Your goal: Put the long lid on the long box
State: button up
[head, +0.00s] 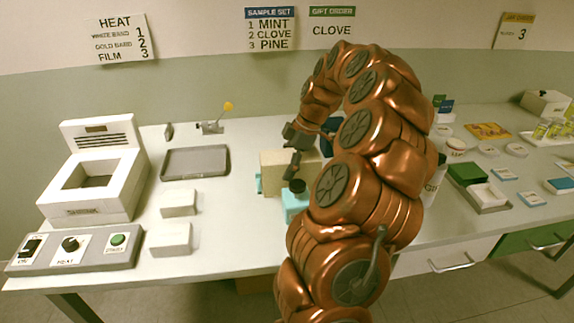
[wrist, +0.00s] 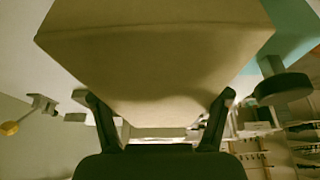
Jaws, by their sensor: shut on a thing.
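The long lid, a cream box-shaped piece (head: 273,165), is in the middle of the table in the head view, partly hidden by my arm. It fills the top of the wrist view (wrist: 150,65). My gripper (head: 293,150) is shut on it, with one dark finger at each side in the wrist view (wrist: 162,100). Teal parts, seemingly of the long box (head: 293,205), show below and beside the lid; teal also shows in the wrist view (wrist: 292,35). I cannot tell whether the lid touches the box. A dark round cap (head: 297,186) is just in front of the lid.
A white heater (head: 100,205) and control panel (head: 75,250) stand at left. Two cream blocks (head: 178,204) (head: 170,239) and a grey tray (head: 195,161) lie beside the work spot. A green box (head: 467,173) and small items are at right.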

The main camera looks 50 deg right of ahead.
jog(key=shift+f+b, duration=0.85)
jog(key=shift+b, duration=0.25)
dwell(0.8)
dwell(0.3)
jog(key=o, duration=1.2)
jog(key=shift+r+p, duration=0.95)
jog(key=shift+r, duration=3.55)
jog(key=shift+a, duration=0.1)
